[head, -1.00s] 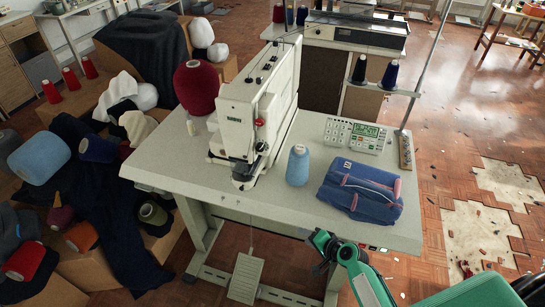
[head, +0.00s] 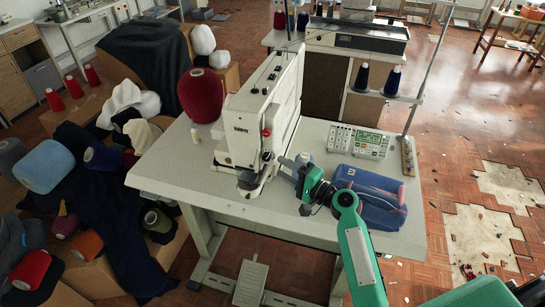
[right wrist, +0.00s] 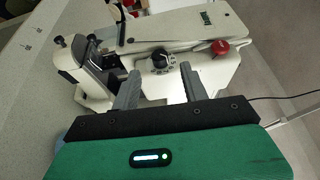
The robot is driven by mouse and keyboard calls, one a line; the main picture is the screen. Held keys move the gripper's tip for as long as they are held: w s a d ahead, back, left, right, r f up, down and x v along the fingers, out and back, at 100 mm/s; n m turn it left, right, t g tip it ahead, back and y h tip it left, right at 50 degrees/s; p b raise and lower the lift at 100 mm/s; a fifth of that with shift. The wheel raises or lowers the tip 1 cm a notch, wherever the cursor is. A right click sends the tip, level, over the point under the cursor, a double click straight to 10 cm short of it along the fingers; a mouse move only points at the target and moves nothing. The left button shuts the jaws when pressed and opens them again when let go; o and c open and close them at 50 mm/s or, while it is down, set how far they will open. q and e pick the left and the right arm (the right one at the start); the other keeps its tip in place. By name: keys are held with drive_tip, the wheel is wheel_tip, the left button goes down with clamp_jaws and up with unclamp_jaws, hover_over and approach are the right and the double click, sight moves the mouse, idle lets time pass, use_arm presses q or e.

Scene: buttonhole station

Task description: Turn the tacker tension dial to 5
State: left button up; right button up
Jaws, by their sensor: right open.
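The tacker (head: 257,115) is a white sewing machine on the pale table (head: 170,170). In the right wrist view its tension dial (right wrist: 160,61) is a dark round knob with pale marks, on the machine's side below a red knob (right wrist: 220,47). The dial also shows small in the head view (head: 267,157); its setting is too small to read. My right gripper (head: 287,162) is open and empty, pointing at the machine's head. In its wrist view the two grey fingers (right wrist: 159,72) point toward the dial, one on each side, apparently not touching it. My left gripper is not in view.
A control panel (head: 358,141) sits at the table's right back. A red cone (head: 200,95) stands left of the machine.

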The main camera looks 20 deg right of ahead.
sight(268, 158)
drive_tip(key=p+x, duration=0.1)
drive_tip(key=x, duration=0.3)
drive_tip(key=shift+w, duration=0.1)
drive_tip(key=shift+w+a, duration=0.3)
drive_tip(key=shift+w, duration=0.05)
clamp_jaws()
drive_tip(key=r+n+g+h+p, duration=0.1)
drive_tip(key=g+h+p, duration=0.1)
drive_tip(key=p, duration=0.8)
drive_tip(key=shift+r+g, duration=0.2)
drive_tip(key=shift+g, duration=0.2)
drive_tip(key=shift+f+n+h+p, duration=0.25)
drive_tip(key=shift+n+h+p, duration=0.05)
drive_tip(key=shift+p, duration=0.25)
